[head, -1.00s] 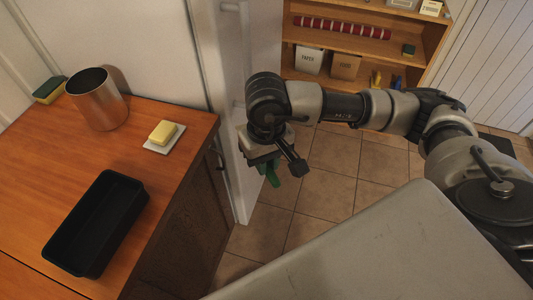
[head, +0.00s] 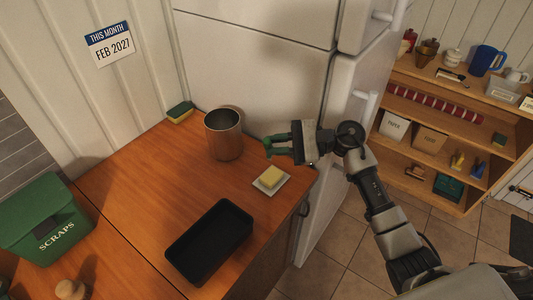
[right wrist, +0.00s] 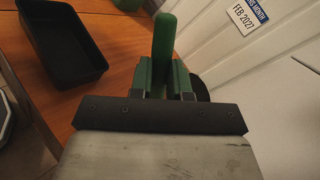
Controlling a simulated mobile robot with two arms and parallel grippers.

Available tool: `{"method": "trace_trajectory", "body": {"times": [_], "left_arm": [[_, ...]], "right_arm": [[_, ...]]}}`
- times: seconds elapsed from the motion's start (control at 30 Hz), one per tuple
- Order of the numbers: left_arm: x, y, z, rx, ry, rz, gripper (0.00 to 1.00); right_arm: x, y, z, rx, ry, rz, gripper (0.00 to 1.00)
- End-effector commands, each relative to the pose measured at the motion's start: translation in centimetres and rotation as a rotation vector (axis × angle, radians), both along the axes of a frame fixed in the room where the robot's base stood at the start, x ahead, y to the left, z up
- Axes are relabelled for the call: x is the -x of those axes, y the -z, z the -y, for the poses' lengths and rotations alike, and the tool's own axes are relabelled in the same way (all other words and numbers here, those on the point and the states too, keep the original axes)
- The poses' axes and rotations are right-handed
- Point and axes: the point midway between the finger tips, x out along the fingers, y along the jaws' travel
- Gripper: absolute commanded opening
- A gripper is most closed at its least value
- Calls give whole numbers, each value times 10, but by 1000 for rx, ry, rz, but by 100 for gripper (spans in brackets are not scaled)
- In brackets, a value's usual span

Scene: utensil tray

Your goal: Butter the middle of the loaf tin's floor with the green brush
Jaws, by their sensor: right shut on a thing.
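The green brush (head: 268,147) is in my right gripper (head: 280,144), which is shut on it above the counter, behind the butter and right of the steel canister. In the right wrist view the green handle (right wrist: 164,42) stands up between the fingers (right wrist: 163,82); its bristles cannot be made out. The black loaf tin (head: 181,267) lies on the counter, nearer than the butter, its inside dark and apparently empty. The tin also shows upper left in the right wrist view (right wrist: 82,85). A yellow butter block (head: 271,175) sits on a white dish (head: 260,188). My left gripper is not in view.
A steel canister (head: 224,140) and a sponge (head: 180,111) stand at the back of the wooden counter (head: 135,205). A green scraps bin (head: 45,215) is at the left. The white fridge (head: 265,70) rises behind.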

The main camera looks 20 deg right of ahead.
Motion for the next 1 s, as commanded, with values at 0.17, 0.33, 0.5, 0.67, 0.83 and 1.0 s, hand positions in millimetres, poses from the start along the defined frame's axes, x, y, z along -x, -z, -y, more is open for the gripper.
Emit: {"method": "trace_trajectory", "body": {"times": [0.17,0.33,0.5,0.67,0.83,1.0], "left_arm": [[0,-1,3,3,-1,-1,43],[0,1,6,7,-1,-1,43],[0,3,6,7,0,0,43],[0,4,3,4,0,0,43],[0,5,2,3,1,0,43],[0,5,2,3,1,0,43]], "right_arm": [[-2,7,4,-18,22,4,0],[-2,25,4,-16,21,4,0],[-2,42,4,-16,19,5,0],[-2,54,4,-14,19,6,0],[-2,60,4,-13,19,6,0],[-2,60,4,-12,18,7,0]]}}
